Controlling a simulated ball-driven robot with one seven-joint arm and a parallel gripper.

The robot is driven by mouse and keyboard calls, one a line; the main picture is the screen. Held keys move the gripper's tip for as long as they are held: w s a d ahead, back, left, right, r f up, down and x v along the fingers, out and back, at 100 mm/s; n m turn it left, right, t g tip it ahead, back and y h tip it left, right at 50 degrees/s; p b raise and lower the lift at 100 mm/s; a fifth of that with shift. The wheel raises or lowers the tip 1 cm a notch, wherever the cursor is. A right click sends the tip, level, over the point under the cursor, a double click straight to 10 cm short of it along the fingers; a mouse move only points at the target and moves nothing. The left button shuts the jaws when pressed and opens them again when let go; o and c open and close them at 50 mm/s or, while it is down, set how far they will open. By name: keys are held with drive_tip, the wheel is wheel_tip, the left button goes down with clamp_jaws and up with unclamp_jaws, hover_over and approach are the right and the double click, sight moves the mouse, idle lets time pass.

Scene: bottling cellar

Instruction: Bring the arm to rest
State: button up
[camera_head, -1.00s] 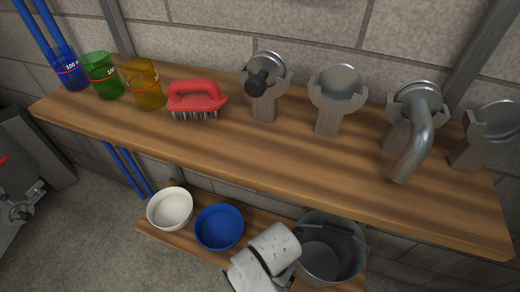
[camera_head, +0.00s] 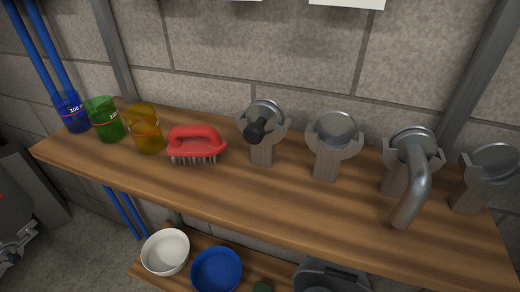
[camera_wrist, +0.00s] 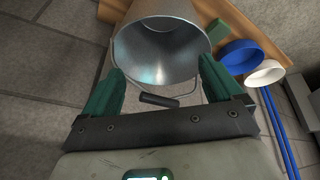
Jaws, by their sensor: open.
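My gripper and arm are out of the head view. There, only the bucket's upper part (camera_head: 330,277) shows at the bottom edge.
A wooden shelf (camera_head: 270,200) holds blue, green and yellow beakers (camera_head: 145,128), a red brush (camera_head: 195,143) and several metal fittings on stands (camera_head: 333,145). Below, a white bowl (camera_head: 165,252) and a blue bowl (camera_head: 216,270) stand on a lower board.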

drive_tip(key=s+d+f+m+g+b, duration=0.2)
drive_tip(key=s+f+b, duration=0.3)
drive_tip(key=s+f, duration=0.15)
drive_tip(key=s+d+f+m+g+b, duration=0.2)
drive_tip(key=s+d+f+m+b, duration=0.1)
drive_tip(key=s+f+b, duration=0.4)
wheel_tip(320, 180, up, 24)
drive_tip(key=w+p, duration=0.1)
drive_tip(key=p, duration=2.6)
drive_tip(key=shift+w+h, duration=0.15)
drive_tip(key=shift+h, duration=0.25)
drive_tip(key=shift+a, duration=0.1)
